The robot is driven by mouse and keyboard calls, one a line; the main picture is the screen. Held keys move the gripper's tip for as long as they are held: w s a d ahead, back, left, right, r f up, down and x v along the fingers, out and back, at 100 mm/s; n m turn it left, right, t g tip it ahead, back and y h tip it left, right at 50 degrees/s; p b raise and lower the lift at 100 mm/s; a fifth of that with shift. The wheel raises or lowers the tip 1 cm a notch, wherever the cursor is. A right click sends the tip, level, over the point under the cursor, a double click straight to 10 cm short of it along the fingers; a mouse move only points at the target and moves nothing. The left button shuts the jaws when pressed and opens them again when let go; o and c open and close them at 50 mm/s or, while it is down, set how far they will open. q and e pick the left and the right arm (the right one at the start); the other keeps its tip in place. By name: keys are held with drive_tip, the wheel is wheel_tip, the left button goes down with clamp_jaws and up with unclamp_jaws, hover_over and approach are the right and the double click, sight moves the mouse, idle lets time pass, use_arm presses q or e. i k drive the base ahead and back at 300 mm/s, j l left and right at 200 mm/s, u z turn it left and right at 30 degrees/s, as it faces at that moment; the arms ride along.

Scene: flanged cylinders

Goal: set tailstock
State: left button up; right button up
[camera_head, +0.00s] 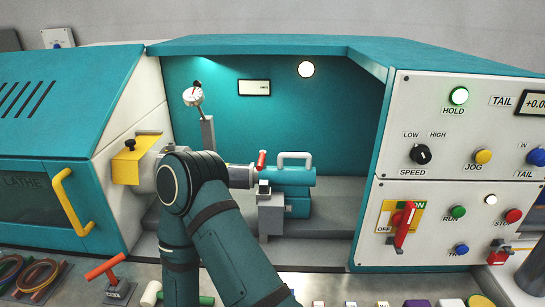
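The tailstock (287,177) is a teal body with a white loop handle (294,155), standing on a grey base (270,215) inside the lathe bay. A small red lever (262,158) stands up at its left end. A grey cylinder (240,176) extends left from it towards the spindle side; its left part is hidden behind my dark teal arm. A yellow block (126,164) sits by the pale spindle nose (150,160). One of my arms rises from the bottom centre across the front of the bay. Neither gripper's fingers show, so their hold cannot be seen.
A dial gauge (193,97) stands on a post behind my arm. The control panel (450,170) at right has a red switch lever (403,224) and several buttons. The bay right of the tailstock is clear.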

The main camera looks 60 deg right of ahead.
sight(295, 182)
drive_tip(key=z, duration=1.8)
drive_tip(key=k+j+u, duration=0.15)
drive_tip(key=j, duration=0.2)
